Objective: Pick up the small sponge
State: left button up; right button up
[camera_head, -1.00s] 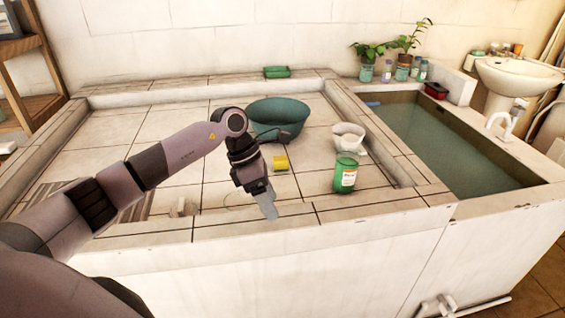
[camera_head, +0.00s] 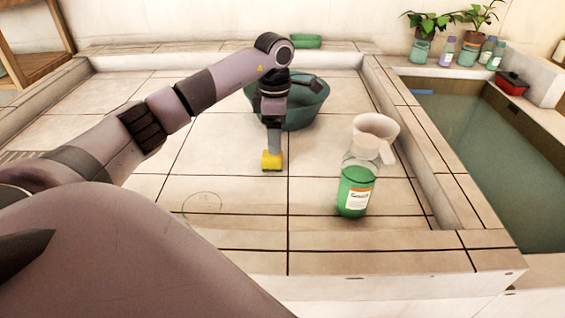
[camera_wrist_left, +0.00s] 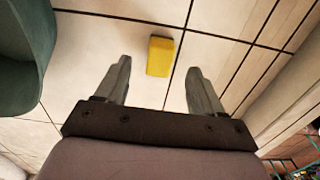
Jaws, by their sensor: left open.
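The small sponge (camera_head: 272,161) is yellow and lies on the tiled surface, in front of the teal basin. In the left wrist view the sponge (camera_wrist_left: 160,56) lies ahead of the fingertips, roughly centred between them. My left gripper (camera_head: 274,146) points down at the sponge and hides part of it in the head view. In the left wrist view its two fingers (camera_wrist_left: 159,72) stand apart with nothing between them. I cannot tell how high the fingertips are above the tiles. My right gripper is not in view.
The teal basin (camera_head: 306,108) stands just behind my left gripper; its side also shows in the left wrist view (camera_wrist_left: 28,60). A bottle with green liquid (camera_head: 355,190) stands to the right, overlapping a white cup (camera_head: 375,127). A water-filled trough (camera_head: 470,130) lies further right. Tiles in front are clear.

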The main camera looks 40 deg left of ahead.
aim_at(274, 157)
pick_arm(q)
jog(key=f, duration=0.7)
jog(key=shift+s+a, duration=0.15)
jog(key=shift+s, duration=0.1)
jog(key=c, duration=1)
